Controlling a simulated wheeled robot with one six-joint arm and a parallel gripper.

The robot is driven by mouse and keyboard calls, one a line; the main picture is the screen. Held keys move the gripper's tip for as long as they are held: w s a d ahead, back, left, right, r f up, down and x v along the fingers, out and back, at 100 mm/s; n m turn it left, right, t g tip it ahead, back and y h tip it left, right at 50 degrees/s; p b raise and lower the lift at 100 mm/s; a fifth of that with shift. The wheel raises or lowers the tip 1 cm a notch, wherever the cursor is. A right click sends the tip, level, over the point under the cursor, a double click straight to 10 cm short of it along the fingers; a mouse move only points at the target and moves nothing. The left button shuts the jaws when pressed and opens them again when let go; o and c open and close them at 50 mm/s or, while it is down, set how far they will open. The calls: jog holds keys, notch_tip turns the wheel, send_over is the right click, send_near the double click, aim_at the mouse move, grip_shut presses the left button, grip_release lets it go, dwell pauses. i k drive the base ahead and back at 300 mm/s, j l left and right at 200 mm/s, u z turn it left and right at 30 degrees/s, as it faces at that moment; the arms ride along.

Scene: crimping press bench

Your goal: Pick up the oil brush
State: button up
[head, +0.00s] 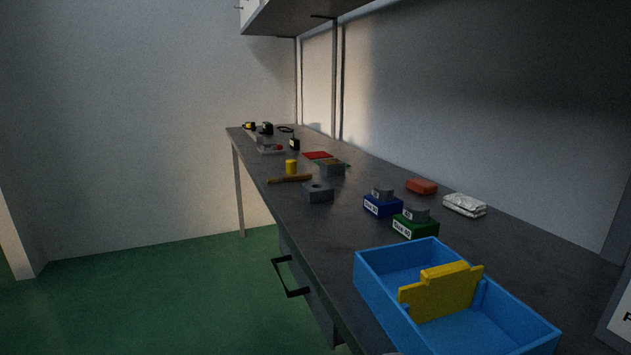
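A thin brown stick-like item (290,179), which looks like the oil brush, lies flat near the front edge of the dark bench (335,235), about halfway along it. It is small in the head view, and I cannot make out its bristles clearly. A small yellow cylinder (291,167) stands just behind it. A grey block with a hole (318,192) sits to its right and nearer to me. My gripper is not in view.
A blue tray (390,304) with a yellow divider (441,291) stands at the near end. Blue (382,206) and green (415,226) labelled boxes sit behind it. A drawer handle (288,278) juts from the front. A shelf (305,15) hangs above. Green floor is clear at left.

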aim_at(291, 177)
jog(key=i+j, duration=0.25)
jog(key=i, duration=0.25)
jog(key=i+j, duration=0.25)
jog(key=i, duration=0.25)
jog(key=i+j, duration=0.2)
jog(key=i, duration=0.3)
jog(key=i+j, duration=0.25)
jog(key=i, duration=0.25)
